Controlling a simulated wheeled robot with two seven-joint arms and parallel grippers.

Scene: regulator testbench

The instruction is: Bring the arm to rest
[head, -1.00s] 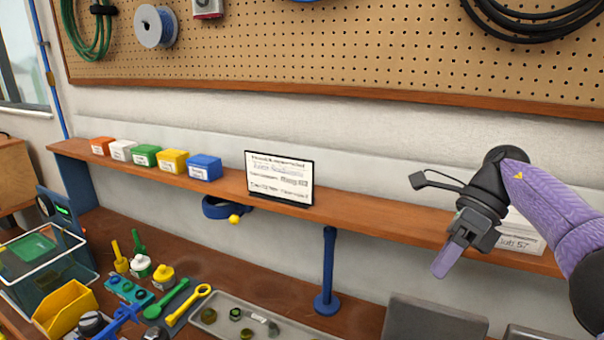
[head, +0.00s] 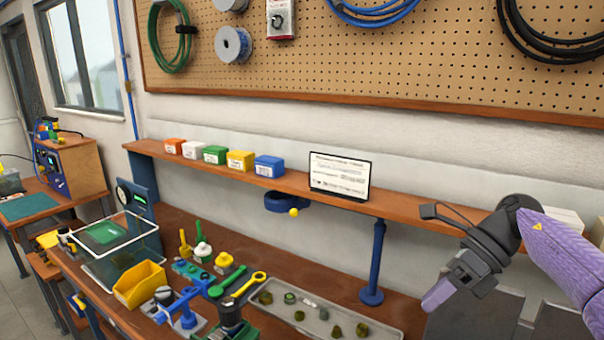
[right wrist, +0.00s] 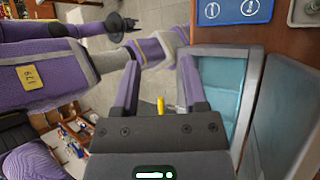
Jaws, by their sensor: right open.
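My right gripper (head: 437,296) hangs at the right of the head view, in front of the shelf and above the bench's right part. It points down and left and touches nothing that I can see. In the right wrist view its two purple fingers (right wrist: 158,85) stand apart with nothing held between them. My other purple arm (right wrist: 50,75) crosses the left of the right wrist view. A dark part at its far end (right wrist: 118,27) may be my left gripper, but its jaws cannot be made out. The head view does not show my left arm.
The wooden shelf (head: 405,208) carries several coloured boxes and a sign (head: 340,176). A blue post (head: 376,262) stands under it. On the bench are a grey tray (head: 375,322) with small parts, a yellow bin (head: 140,284), tools and a glass-sided box (head: 120,250).

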